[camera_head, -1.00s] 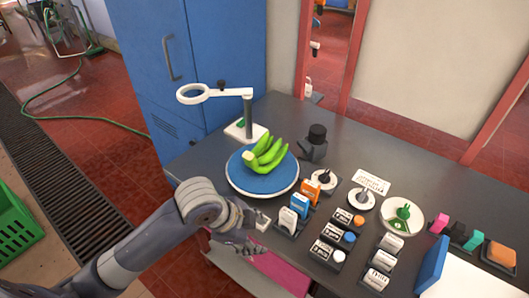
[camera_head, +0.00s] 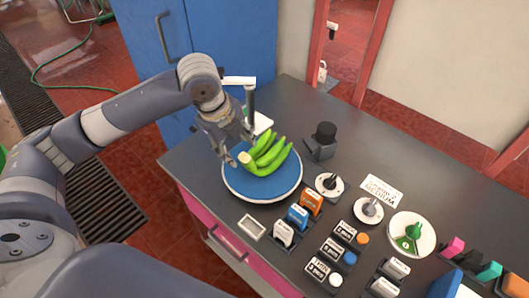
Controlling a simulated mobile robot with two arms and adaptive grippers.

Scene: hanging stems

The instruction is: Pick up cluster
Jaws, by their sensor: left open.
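The cluster is a bunch of green bananas (camera_head: 272,157). It lies on a round blue plate with a white rim (camera_head: 262,186) near the left end of the dark table. Its pale cut stem end points left. My left gripper (camera_head: 236,150) is open and empty, pointing down beside the stem end at the plate's upper left edge. I cannot tell whether a fingertip touches the bunch. My left forearm hides part of the white ring stand (camera_head: 262,123) behind the plate. My right gripper is not in view.
A black-capped device (camera_head: 322,140) stands right of the plate. Several labelled blocks (camera_head: 283,233), knobs and a white dish with a green piece (camera_head: 411,236) fill the table's front and right. A blue cabinet (camera_head: 240,40) stands behind.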

